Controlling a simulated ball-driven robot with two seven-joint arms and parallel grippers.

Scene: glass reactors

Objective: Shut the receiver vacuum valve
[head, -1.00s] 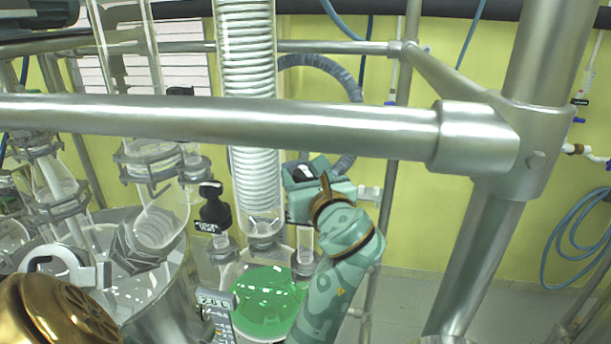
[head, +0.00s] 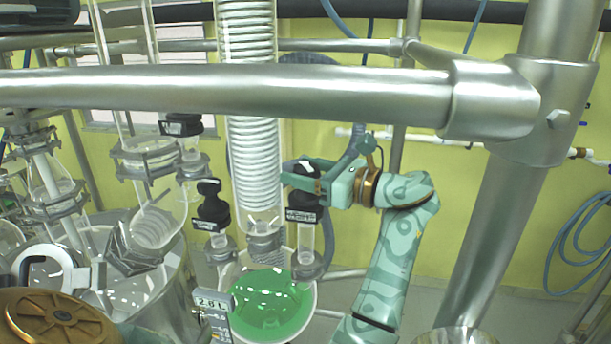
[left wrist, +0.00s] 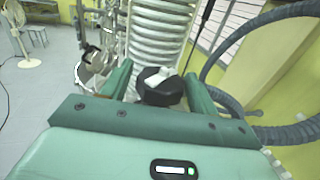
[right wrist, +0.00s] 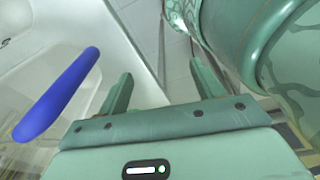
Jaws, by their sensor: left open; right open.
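A black valve knob (head: 303,190) with a white mark on top and a small label sits on a glass neck above the flask of green liquid (head: 268,305). The label is too small to read. My left gripper (head: 302,176) is open with its fingers around this knob. In the left wrist view the knob (left wrist: 158,85) lies between the open fingers (left wrist: 158,70), with gaps visible on both sides. My right gripper (right wrist: 161,70) is open and empty in its own wrist view. It is not clearly visible in the head view.
Another black valve (head: 211,207) stands left of the glass coil column (head: 255,165), and a third (head: 180,124) is higher up. A steel rail (head: 250,88) crosses in front. A blue handle (right wrist: 58,95) is beside my right gripper. A grey hose (left wrist: 245,40) curves near my left gripper.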

